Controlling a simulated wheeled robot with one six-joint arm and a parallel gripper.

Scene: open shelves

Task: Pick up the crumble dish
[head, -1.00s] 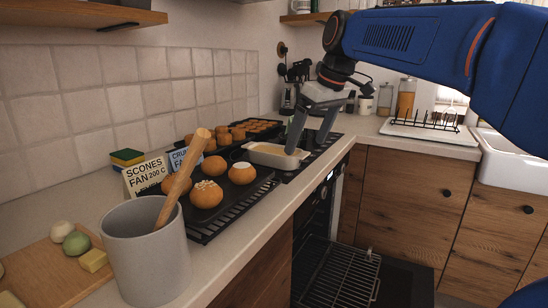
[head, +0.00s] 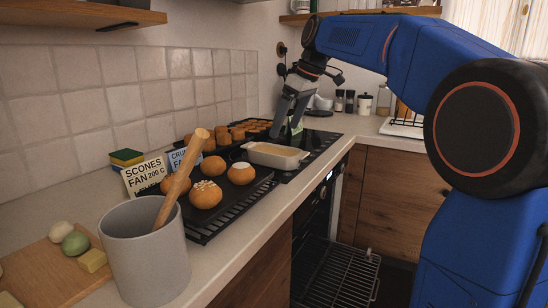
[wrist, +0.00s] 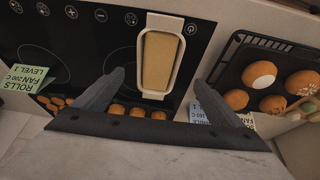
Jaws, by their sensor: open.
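The crumble dish (head: 272,160) is a cream rectangular dish with a light brown filling. It sits on the black hob, and in the wrist view it (wrist: 166,22) lies lengthwise between and beyond my fingers. My gripper (head: 287,132) is open and empty, fingers pointing down, above and behind the dish in the head view. In the wrist view my gripper (wrist: 158,80) has its fingertips spread on either side of the dish's near end. No contact with the dish shows.
A black tray of scones (head: 206,194) stands left of the dish, with a grey pot (head: 145,255) in front. A tray of small rolls (head: 250,125) lies behind. Label cards (head: 146,177) stand by the wall. The oven (head: 330,262) below is open with a rack showing.

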